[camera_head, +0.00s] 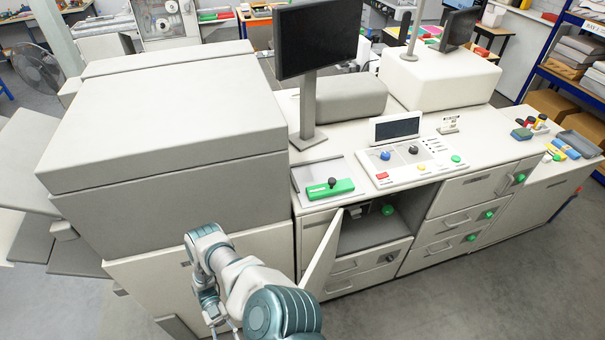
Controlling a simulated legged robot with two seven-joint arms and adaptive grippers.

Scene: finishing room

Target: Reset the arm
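One arm of mine, which I take as the left, rises from the bottom edge left of centre, reaches up and left, then bends back down. Its gripper (222,326) hangs low in front of the large grey machine cover's (165,120) lower panel, at the bottom edge. The gripper is small and partly cut off, so I cannot tell whether its fingers are apart. No held object shows. My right gripper is out of view.
A cabinet door (322,250) stands open just right of my arm, with a dark compartment (375,230) behind it. The grey floor (480,295) at right is clear.

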